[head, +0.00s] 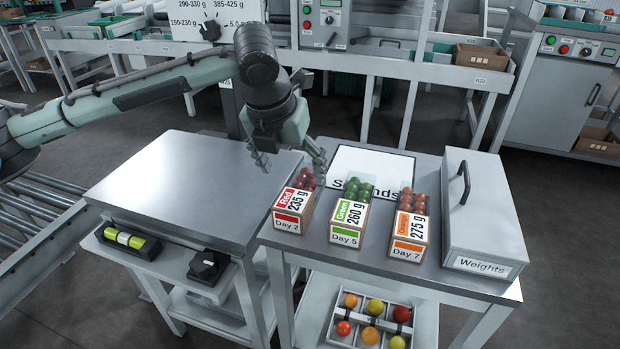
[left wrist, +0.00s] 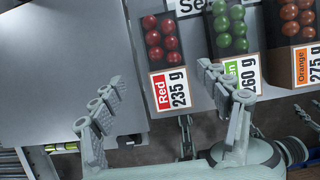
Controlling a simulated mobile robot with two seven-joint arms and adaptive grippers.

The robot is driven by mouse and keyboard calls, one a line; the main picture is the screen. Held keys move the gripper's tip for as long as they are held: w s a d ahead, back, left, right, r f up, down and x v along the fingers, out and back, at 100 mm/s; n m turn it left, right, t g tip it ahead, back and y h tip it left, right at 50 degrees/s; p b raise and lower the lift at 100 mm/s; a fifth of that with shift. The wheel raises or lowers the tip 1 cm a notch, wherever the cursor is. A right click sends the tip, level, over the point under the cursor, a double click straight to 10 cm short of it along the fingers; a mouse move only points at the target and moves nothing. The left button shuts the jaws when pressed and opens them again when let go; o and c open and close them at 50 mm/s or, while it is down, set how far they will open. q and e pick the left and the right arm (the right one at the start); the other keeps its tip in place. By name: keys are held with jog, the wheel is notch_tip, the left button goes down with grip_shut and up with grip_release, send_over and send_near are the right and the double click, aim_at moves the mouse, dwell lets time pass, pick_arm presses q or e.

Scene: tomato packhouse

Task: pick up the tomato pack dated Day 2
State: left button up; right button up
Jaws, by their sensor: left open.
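The Day 2 pack (head: 289,212) is a small carton of red tomatoes labelled "Red 235 g", standing upright at the left end of a row on the right-hand table. My left gripper (head: 291,160) is open above and just behind it, its fingers spread; the right finger partly overlaps the tomatoes in the head view. In the left wrist view the same pack (left wrist: 169,88) lies between the open fingers (left wrist: 168,92), and I see nothing held. Its date label is not visible there.
The green Day 5 pack (head: 347,219) and orange Day 7 pack (head: 408,233) stand to the right in the same row. A lidded Weights box (head: 478,225) is at the right end. A white sheet (head: 372,162) lies behind. The left metal table (head: 180,185) is mostly clear.

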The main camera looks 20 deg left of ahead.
aim_at(300, 186)
pick_arm(q)
jog(key=shift+w+f, duration=0.35)
jog(key=shift+f, duration=0.7)
jog(key=shift+d+f, duration=0.1)
jog(key=shift+f, duration=0.15)
jog(key=x, duration=0.3)
jog(key=b+x, duration=0.1)
jog(key=shift+d+f, duration=0.25)
jog(key=shift+d, duration=0.05)
jog(key=shift+w+f, duration=0.15)
jog(key=c, duration=1.4)
pick_arm(e)
jog(key=shift+s+r, duration=0.95)
jog(key=shift+r, duration=0.15)
